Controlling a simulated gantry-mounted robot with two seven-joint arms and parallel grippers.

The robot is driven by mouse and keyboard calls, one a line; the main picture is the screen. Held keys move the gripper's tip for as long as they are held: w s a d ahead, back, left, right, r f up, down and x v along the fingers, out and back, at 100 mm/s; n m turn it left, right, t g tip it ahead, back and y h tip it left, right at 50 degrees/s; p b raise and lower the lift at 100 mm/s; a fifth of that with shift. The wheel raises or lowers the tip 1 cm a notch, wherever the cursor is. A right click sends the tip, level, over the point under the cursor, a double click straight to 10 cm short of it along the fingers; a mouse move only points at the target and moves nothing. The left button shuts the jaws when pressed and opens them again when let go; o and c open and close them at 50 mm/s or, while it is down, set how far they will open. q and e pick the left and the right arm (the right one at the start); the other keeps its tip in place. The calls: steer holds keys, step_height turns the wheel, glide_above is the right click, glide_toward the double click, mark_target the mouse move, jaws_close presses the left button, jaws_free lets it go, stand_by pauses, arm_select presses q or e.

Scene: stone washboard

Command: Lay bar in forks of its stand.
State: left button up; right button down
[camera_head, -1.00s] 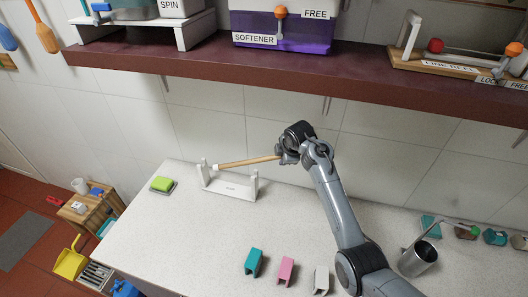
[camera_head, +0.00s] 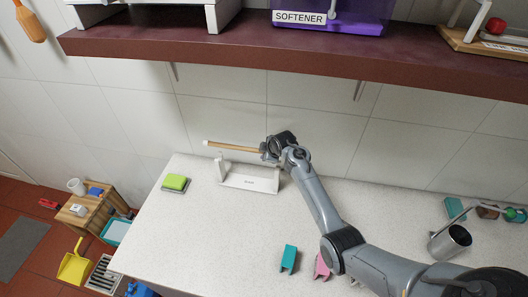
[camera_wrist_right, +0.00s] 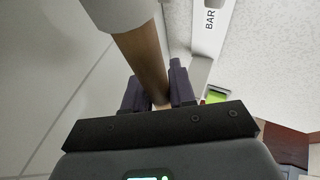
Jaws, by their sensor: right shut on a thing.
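The wooden bar (camera_head: 232,147) with a white end is held in the air, nearly level, above and behind its stand. My right gripper (camera_head: 266,151) is shut on it near its right end. The bar's left end sticks out past the stand's left fork. The white stand (camera_head: 248,182) has a fork at each end and rests on the counter; my arm partly covers its right side. In the right wrist view the bar (camera_wrist_right: 143,55) lies between the fingers (camera_wrist_right: 158,90), and the stand's plate labelled BAR (camera_wrist_right: 209,25) is beside it. My left gripper is not visible.
A green sponge (camera_head: 175,182) lies left of the stand. Teal (camera_head: 288,258) and pink (camera_head: 322,265) blocks stand near the front, and a metal cup (camera_head: 452,240) at the right. The tiled wall and shelf (camera_head: 300,62) are behind. The counter's left-front part is clear.

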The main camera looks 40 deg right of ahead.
step_height(320, 180, down, 8)
steer(key=b, duration=0.6)
steer(key=shift+f, duration=0.15)
stand_by(0.5)
steer(key=c, duration=0.8)
jaws_free()
steer(key=shift+c, duration=0.2)
